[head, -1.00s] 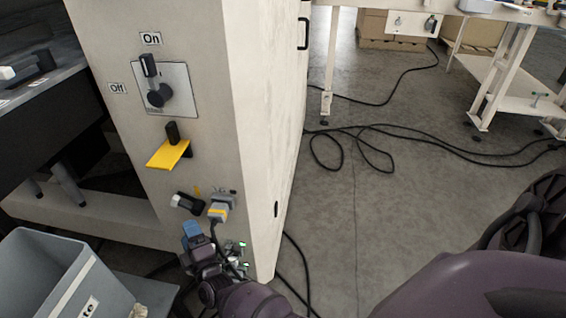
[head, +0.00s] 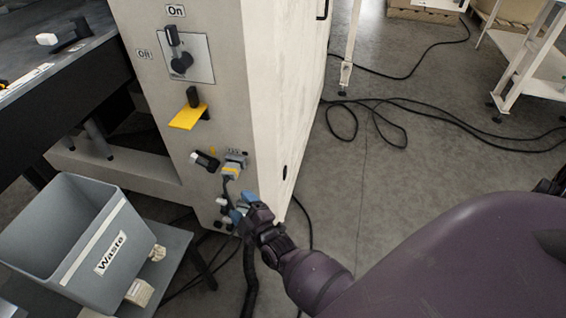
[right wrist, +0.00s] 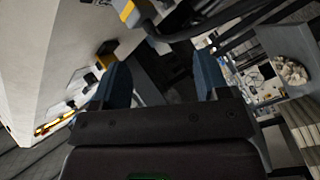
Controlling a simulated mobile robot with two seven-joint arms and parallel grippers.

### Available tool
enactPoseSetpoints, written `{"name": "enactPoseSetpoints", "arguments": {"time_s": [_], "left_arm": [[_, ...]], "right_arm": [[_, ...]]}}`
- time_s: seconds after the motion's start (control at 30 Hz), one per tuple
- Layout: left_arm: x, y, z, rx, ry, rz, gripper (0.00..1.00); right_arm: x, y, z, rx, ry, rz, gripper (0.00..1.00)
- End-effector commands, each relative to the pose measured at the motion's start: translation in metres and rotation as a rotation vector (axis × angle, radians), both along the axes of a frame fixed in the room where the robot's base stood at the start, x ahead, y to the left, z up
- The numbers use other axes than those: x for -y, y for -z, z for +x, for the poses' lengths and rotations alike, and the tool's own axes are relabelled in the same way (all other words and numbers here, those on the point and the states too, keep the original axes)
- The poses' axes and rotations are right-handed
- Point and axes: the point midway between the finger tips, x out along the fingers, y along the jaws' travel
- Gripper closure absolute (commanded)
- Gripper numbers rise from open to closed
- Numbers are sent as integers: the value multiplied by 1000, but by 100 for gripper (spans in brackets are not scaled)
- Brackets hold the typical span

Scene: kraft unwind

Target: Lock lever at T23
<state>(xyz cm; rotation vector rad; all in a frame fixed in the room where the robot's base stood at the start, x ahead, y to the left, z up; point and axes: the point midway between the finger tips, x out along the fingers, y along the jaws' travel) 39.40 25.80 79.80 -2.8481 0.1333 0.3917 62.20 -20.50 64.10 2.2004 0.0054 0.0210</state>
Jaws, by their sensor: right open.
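On the front of the pale cabinet, a grey-and-yellow connector (head: 233,166) is plugged in, with a dark cable hanging from it. It also shows at the top of the right wrist view (right wrist: 128,12). A black lever or knob with a white end (head: 206,161) is left of the connector. No T23 label is legible, so I cannot tell which part is its lock lever. My right gripper (head: 240,208), with blue fingertips, is below the connector, near small fittings (head: 222,214). In the right wrist view its fingers (right wrist: 162,82) are apart, with nothing gripped. My left gripper is out of view.
A grey Waste bin (head: 112,255) stands at lower left. A black hose (head: 250,280) hangs below my gripper. Cables (head: 420,112) lie on the open floor at right.

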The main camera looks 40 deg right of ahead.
Motion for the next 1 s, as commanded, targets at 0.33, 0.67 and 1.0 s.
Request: {"name": "enactPoseSetpoints", "arguments": {"time_s": [0.33,0.67,1.0], "left_arm": [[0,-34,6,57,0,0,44],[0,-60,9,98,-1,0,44],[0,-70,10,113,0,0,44]], "right_arm": [[18,-15,-52,-103,-26,153,32],[31,-25,-101,-211,-20,295,32],[37,-28,-126,-268,-6,367,32]]}}
